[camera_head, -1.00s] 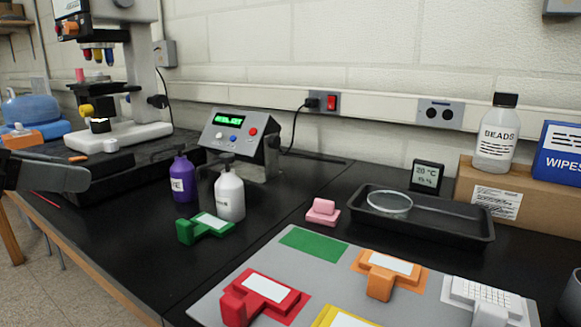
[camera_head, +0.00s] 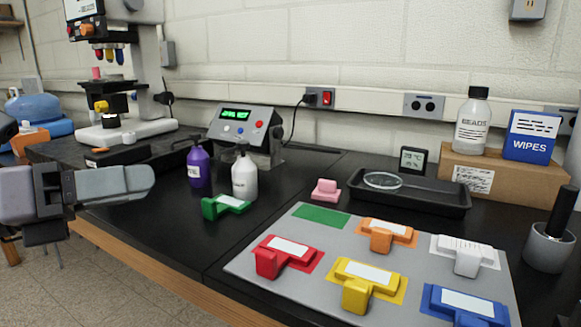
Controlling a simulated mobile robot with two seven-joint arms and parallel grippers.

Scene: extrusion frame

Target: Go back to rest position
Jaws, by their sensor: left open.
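My left gripper (camera_head: 112,186) comes in from the left edge. It is held in the air at the front left edge of the black bench. It is open and nothing shows between its fingers, which are seen from the side. My right gripper is not in view. The green block (camera_head: 225,206) with a white label lies on the bench in front of the white bottle (camera_head: 245,176) and the purple bottle (camera_head: 199,168), apart from my left gripper.
A grey board (camera_head: 335,241) holds red, yellow, orange, white and blue blocks; its green patch (camera_head: 321,217) is bare. A black tray (camera_head: 440,198) with a glass dish, a pink block (camera_head: 326,190), a control box (camera_head: 246,133) and a microscope (camera_head: 120,133) stand behind.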

